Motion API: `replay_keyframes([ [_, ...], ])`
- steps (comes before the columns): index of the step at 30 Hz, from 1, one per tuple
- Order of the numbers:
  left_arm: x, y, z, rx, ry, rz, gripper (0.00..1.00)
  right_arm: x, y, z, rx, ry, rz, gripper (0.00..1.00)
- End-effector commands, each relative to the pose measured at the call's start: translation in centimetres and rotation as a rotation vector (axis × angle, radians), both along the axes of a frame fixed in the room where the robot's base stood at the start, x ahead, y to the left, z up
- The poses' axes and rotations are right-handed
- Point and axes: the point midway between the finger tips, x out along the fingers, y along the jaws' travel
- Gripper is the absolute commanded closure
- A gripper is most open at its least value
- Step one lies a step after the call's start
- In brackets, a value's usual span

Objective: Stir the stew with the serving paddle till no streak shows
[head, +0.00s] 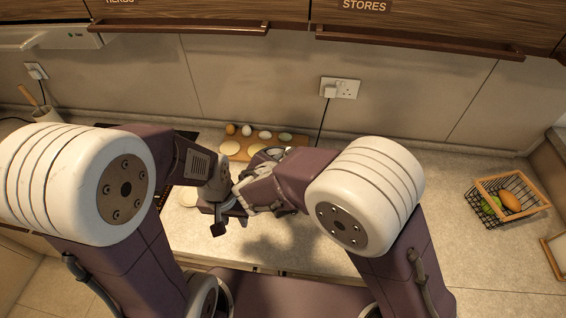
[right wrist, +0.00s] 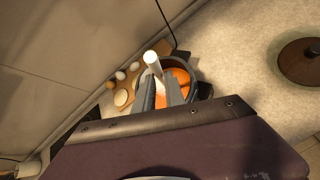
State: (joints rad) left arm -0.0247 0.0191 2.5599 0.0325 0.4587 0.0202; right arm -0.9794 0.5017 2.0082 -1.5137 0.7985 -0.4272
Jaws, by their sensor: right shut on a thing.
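In the right wrist view a dark pot (right wrist: 194,67) holds orange stew (right wrist: 181,76). A pale patch shows in the stew beside the fingers; I cannot tell whether it is a streak. My right gripper (right wrist: 160,92) is shut on the serving paddle, whose pale handle (right wrist: 151,60) stands up between the fingers. The paddle's lower end is hidden. In the head view my left gripper (head: 229,215) is low over the counter, close beside my right gripper (head: 240,196). Its fingers overlap other parts, so its opening is unclear. The arms and grippers hide most of the pot there.
A wooden board (head: 299,140) with several eggs and pale rounds lies behind the grippers. A wire basket (head: 520,183) of produce stands at the right. A brown round lid (right wrist: 304,62) lies right of the pot in the wrist view.

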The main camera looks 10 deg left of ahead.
Motion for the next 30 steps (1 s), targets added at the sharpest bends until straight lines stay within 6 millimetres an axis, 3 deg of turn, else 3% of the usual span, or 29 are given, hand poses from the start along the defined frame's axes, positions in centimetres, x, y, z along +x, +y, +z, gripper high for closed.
replay_keyframes([
  [1, 0.0, 0.0, -0.9, 0.0, 0.0, 0.0, 0.64, 0.2, 0.1, -0.9, -0.001, 0.0, -0.001, 1.0],
  [18, 0.0, 0.0, -5.1, 0.0, 0.0, 0.0, 0.64, 2.0, 1.2, -5.8, 0.0, 0.001, 0.0, 1.0],
  [30, 0.0, 0.0, -5.2, 0.0, 0.0, 0.0, 0.64, 2.2, 1.3, -6.1, 0.0, 0.0, 0.0, 1.0],
])
